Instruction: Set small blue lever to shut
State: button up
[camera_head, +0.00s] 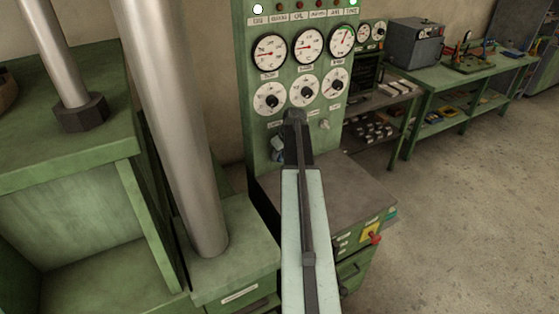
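A green control panel (253,100) stands upright at the centre, with gauges and dials on it. A small blue-grey part (278,143), which looks like the small blue lever, is low on the panel, just left of my arm. Its setting is too small and partly hidden to tell. My gripper (296,116) is at the lower panel, just under the row of dials, above and right of the blue-grey part. My arm hides part of the panel there. The fingers are dark and seen from behind, so I cannot tell whether they are open.
A small pale knob (324,124) is on the panel right of my gripper. A grey ledge (345,190) juts out below, with a red knob (375,238) on its front. A thick metal column (180,130) stands left. A green workbench (430,85) and clear floor lie right.

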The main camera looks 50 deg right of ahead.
jog(key=shift+r, duration=0.1)
jog(key=shift+c, duration=0.2)
grip_shut()
jog(key=shift+s+d, duration=0.1)
dwell(1.0)
